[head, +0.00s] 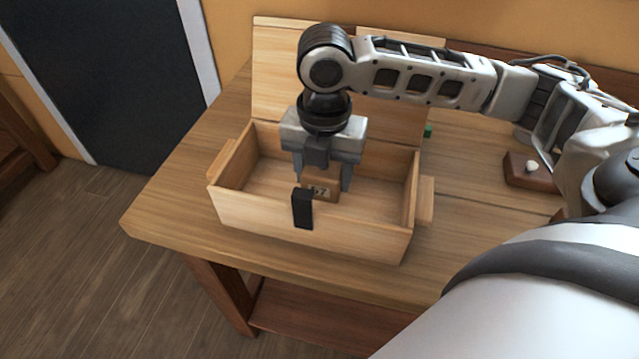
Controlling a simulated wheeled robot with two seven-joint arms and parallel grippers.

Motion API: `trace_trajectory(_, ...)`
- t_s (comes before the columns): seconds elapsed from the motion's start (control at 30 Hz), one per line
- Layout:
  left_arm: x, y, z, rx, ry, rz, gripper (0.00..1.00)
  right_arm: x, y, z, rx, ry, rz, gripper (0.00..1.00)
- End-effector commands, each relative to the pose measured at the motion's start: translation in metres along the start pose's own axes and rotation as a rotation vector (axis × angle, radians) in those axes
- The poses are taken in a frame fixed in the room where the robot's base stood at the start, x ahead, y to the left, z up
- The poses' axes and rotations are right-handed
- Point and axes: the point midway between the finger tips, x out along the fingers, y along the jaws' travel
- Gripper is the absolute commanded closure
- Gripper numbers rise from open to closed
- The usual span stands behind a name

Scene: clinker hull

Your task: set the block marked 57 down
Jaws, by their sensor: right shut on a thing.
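The block marked 57 (320,191) is a small wooden block with dark digits on its near face. My right gripper (320,183) points down and is shut on it, one finger at each side. The block is inside the open wooden box (380,244), near the front wall, and its lower part is hidden behind that wall and the black latch. I cannot tell whether the block touches the box floor. My left gripper is not in view.
The box stands on a wooden table (165,208) with its lid (275,75) raised at the back. A black latch (302,208) rises from the front wall. A dark brown block with a white knob (530,172) and a small green thing (428,131) lie to the right.

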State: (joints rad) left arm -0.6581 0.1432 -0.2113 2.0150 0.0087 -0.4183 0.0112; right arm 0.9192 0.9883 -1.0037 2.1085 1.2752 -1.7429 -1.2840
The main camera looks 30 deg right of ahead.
Motion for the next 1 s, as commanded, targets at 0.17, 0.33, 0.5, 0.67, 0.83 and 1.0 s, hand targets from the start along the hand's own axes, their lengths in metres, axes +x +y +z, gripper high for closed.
trace_trajectory(0.17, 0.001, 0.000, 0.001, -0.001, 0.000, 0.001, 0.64, 0.011, 0.007, 0.004, 0.000, 0.000, -0.001, 0.70)
trace_trajectory(0.33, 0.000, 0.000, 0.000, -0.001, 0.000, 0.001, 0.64, 0.036, 0.007, 0.005, 0.000, 0.001, -0.004, 0.70)
trace_trajectory(0.5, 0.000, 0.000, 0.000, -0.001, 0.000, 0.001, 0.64, 0.042, 0.008, 0.005, -0.002, -0.001, 0.000, 0.70)
trace_trajectory(0.67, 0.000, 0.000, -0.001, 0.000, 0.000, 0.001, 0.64, 0.042, 0.008, 0.005, -0.001, -0.001, 0.000, 0.70)
trace_trajectory(0.83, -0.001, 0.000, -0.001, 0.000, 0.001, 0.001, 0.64, 0.045, 0.008, 0.005, -0.001, -0.001, -0.001, 0.29)
trace_trajectory(1.0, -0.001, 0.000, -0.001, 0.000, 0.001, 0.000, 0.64, 0.045, 0.008, 0.005, -0.001, -0.001, -0.001, 0.24)
